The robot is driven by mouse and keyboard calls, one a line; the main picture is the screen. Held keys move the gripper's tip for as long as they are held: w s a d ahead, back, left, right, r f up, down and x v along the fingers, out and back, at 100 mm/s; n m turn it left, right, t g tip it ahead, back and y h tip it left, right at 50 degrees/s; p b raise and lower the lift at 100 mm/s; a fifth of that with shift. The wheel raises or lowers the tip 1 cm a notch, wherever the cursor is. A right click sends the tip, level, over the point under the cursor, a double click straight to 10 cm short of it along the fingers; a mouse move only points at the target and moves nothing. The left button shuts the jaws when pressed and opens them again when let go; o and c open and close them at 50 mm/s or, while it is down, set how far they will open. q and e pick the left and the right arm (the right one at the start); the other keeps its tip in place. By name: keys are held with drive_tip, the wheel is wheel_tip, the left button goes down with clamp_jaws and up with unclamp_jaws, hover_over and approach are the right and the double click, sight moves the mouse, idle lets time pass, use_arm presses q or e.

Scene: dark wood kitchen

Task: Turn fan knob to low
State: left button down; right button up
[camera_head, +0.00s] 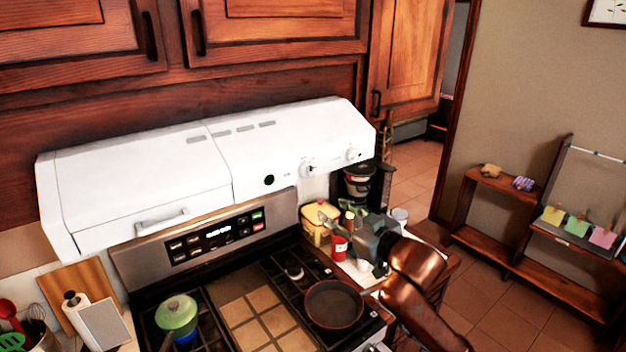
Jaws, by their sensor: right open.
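The white range hood (275,160) hangs under the wooden cabinets. Its front face carries a white knob (308,169) right of the middle and another white knob (352,155) near the right end. A round black spot (269,180) sits left of them. The labels are too small to read, so I cannot tell which knob is for the fan or where it points. My right gripper (345,217) is open, below and apart from the knobs, in front of the counter things. My left gripper is not in view.
Below the hood is a stove with a green pot (177,315) and a dark pan (333,304). A yellow container (320,222), a red bottle (339,243) and a black coffee maker (358,184) crowd the counter by my right gripper. The space before the hood's knobs is clear.

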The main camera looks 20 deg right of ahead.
drive_tip(key=n+t+y, duration=0.1)
approach(311, 173)
drive_tip(key=w, duration=0.2)
drive_tip(key=x, duration=0.2)
drive_tip(key=p+x, duration=0.1)
drive_tip(key=x, duration=0.4)
drive_tip(key=shift+w+a, duration=0.1)
drive_tip(key=shift+a, duration=0.25)
clamp_jaws()
